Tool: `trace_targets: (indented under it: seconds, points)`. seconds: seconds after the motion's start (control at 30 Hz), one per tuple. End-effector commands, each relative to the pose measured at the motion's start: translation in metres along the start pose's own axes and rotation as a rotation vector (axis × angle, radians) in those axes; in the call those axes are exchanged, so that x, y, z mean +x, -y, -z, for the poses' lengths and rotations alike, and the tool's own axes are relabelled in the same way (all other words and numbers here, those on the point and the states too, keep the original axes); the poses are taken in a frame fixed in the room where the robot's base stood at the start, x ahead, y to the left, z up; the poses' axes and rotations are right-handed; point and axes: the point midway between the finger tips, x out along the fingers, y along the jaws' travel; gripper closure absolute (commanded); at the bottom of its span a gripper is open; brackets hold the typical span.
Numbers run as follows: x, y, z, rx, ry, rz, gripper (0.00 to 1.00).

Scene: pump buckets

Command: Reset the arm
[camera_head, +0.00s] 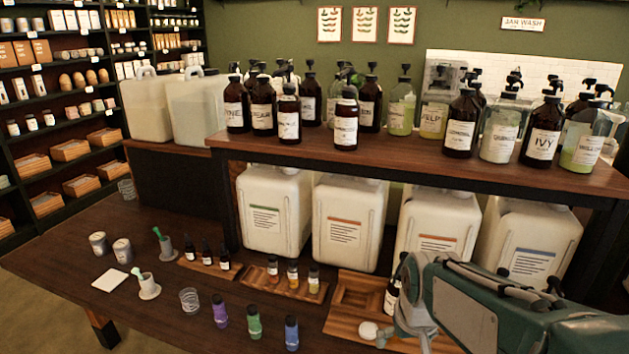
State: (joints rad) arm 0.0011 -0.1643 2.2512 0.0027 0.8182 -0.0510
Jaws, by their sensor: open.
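My arm reaches in from the lower right corner as a green and grey body with a pale panel. My gripper (402,308) is at its left end, in front of the wooden tray (352,302) on the lower table. It is open, and nothing shows held in it. Its fingers are only partly clear from this angle.
The upper shelf (420,160) carries several pump bottles, with large white jugs (348,222) below it.

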Motion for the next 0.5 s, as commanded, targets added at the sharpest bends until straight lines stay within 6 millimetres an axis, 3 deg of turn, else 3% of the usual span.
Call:
trace_targets:
  seconds: [0.2, 0.5]
  points:
    - [-0.048, 0.002, -0.040, 0.018, -0.107, -0.005, 0.00]
    - [-0.084, 0.005, -0.093, 0.042, -0.230, -0.008, 0.00]
